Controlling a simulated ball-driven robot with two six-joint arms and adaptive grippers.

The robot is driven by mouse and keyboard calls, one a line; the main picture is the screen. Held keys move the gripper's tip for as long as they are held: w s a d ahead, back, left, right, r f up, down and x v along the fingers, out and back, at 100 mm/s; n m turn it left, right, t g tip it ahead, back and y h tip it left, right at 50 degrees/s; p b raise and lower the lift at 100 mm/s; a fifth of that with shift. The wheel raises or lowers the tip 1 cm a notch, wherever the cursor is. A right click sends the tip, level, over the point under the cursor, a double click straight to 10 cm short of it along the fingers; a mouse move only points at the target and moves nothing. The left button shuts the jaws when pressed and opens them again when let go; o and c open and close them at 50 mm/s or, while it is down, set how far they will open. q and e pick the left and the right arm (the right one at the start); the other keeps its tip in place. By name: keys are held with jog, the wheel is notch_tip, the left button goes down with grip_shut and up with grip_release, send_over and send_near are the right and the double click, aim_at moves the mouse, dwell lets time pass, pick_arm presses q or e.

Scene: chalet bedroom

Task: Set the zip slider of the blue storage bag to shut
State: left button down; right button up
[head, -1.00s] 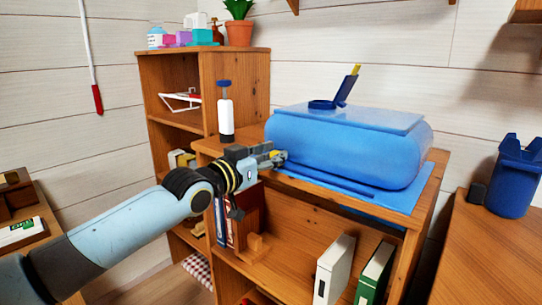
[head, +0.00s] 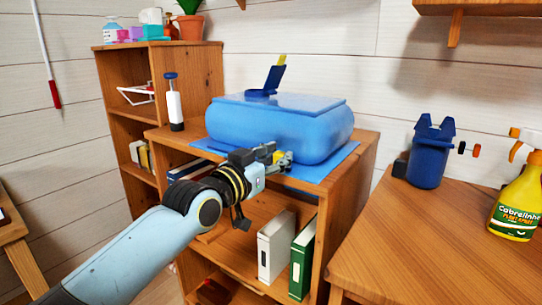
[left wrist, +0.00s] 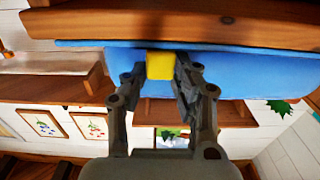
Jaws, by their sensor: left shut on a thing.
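The blue storage bag (head: 270,130) lies puffed up on a blue mat (head: 338,160) on top of the wooden shelf. Its yellow zip slider (head: 279,157) is at the bag's front lower edge, right of the middle. My left gripper (head: 282,160) is shut on the slider, reaching in from the front left. In the left wrist view the yellow slider (left wrist: 160,65) sits between the two fingers (left wrist: 160,80), with the blue bag behind it. The gripper partly hides the zip in the head view. My right gripper is not in view.
A white pump bottle (head: 175,108) stands left of the bag. White and green binders (head: 303,258) stand on the shelf below. At right a wooden table (head: 440,245) holds a dark blue container (head: 429,155) and a yellow spray bottle (head: 517,205).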

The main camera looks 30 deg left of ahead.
pick_arm(q)
jog(key=shift+d+f, duration=0.1)
jog(key=shift+d, duration=0.15)
jog(key=c, duration=1.4)
grip_release()
jog(key=o, duration=0.4)
jog(key=shift+d, duration=0.15)
jog(key=shift+c, duration=0.2)
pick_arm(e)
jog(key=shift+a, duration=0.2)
pick_arm(q)
jog(key=shift+s, duration=0.1)
jog(key=s+a, duration=0.1)
jog(key=s, duration=1)
jog(key=shift+s, duration=0.4)
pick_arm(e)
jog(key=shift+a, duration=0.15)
pick_arm(q)
jog(key=shift+w, duration=0.1)
